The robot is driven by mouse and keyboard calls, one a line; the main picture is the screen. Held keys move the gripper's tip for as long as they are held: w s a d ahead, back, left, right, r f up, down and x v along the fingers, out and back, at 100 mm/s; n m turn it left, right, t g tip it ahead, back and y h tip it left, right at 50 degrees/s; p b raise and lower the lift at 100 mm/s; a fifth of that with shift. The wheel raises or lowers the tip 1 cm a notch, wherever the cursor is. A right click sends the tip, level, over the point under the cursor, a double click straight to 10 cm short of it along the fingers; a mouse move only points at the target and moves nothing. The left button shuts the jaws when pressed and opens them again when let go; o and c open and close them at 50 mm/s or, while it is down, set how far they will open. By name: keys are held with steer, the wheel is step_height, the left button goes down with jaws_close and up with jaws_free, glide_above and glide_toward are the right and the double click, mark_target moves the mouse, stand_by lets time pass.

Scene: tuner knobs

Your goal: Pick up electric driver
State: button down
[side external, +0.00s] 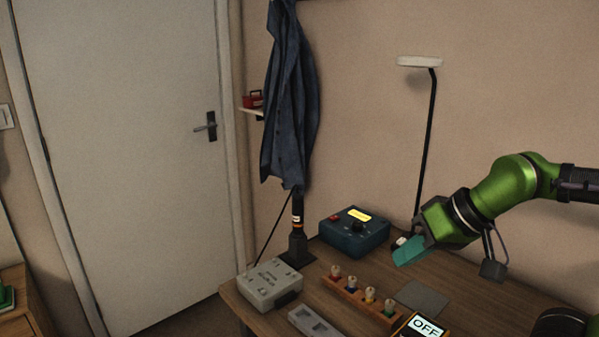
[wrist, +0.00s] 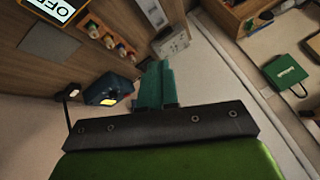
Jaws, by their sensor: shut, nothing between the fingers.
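A dark upright tool with orange and white bands (side external: 297,212), which looks like the electric driver, stands in a black holder (side external: 297,250) at the back left of the table in the side view. The hanging coat is just above its top. I cannot make it out in the wrist view. My gripper (side external: 403,256) has teal fingers, shut and empty, above the table to the right of the driver and well apart from it. The fingers also show in the wrist view (wrist: 154,82), close together.
A blue box with a yellow display (side external: 354,232) stands between the driver and my gripper. A grey box (side external: 269,286), a rack of several colored knobs (side external: 361,297), a meter reading OFF (side external: 424,327) and a lamp (side external: 430,130) are around. A blue coat (side external: 287,100) hangs behind.

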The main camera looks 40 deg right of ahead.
steer(key=c, duration=0.7)
jaws_free()
steer(key=n+t+h, duration=0.2)
steer(key=t+h, duration=0.3)
steer(key=t, duration=0.5)
glide_toward(301, 213)
steer(key=w, duration=0.3)
steer(key=w+d, duration=0.1)
steer(key=w, duration=0.3)
steer(key=w+d, duration=0.1)
steer(key=w, duration=0.3)
steer(key=shift+w+f, duration=0.2)
